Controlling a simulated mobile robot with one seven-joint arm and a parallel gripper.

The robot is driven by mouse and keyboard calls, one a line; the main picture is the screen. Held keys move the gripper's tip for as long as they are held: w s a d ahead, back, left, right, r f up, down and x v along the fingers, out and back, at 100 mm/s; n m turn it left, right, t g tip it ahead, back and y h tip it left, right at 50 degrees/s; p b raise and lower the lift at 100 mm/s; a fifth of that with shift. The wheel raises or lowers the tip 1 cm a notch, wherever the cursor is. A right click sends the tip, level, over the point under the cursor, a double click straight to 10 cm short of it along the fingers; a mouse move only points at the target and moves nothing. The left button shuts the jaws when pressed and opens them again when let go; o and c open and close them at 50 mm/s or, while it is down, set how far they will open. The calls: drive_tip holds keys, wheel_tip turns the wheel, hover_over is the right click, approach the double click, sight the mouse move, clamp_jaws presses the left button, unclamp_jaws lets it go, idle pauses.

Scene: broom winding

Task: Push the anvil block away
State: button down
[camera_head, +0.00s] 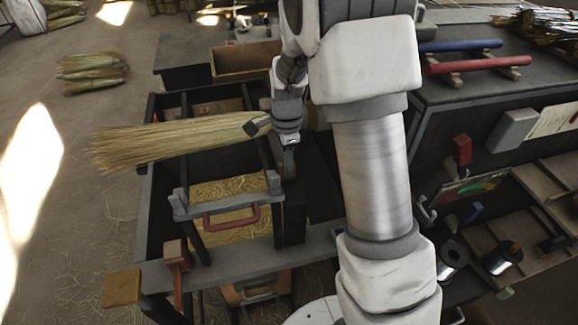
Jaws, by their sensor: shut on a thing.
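My gripper (287,150) is at the upper middle, beside my large white and metal arm. It is shut on the narrow end of a straw broom bundle (170,142), which points left with its loose bristles spread. A dark piece (257,126) sits at the bundle's narrow end, and the grip itself is partly hidden. I cannot tell for certain which thing is the anvil block. A dark upright block (293,212) stands just below my gripper, and a grey block (513,130) is on the right bench.
Below the broom, a dark-framed bin (150,225) holds loose straw; a grey bar with a red handle (231,217) crosses it. Blue and red rods (460,46) lie on the right bench. Wire spools (502,257) stand at lower right. Open floor lies left, with straw bundles (92,72).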

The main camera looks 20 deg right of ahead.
drive_tip(key=shift+w+r, duration=0.2)
drive_tip(key=shift+w, duration=0.1)
drive_tip(key=c, duration=0.7)
unclamp_jaws()
drive_tip(key=shift+f, duration=0.1)
wheel_tip(320, 180, up, 18)
drive_tip(key=shift+s+f+p, duration=0.1)
drive_tip(key=shift+f+p, duration=0.15)
drive_tip(key=shift+p, duration=0.65)
drive_tip(key=s+r+n+t, duration=0.1)
drive_tip(key=s+n+t, duration=0.1)
drive_tip(key=s+n, duration=0.4)
drive_tip(key=s+r+n+t, duration=0.1)
drive_tip(key=s+r+n, duration=0.1)
drive_tip(key=s+n, duration=0.4)
drive_tip(key=s+r+n+t, duration=0.2)
drive_tip(key=s+n, duration=0.4)
drive_tip(key=s, duration=0.4)
drive_tip(key=shift+s+r+t, duration=0.2)
drive_tip(key=shift+s+t, duration=0.1)
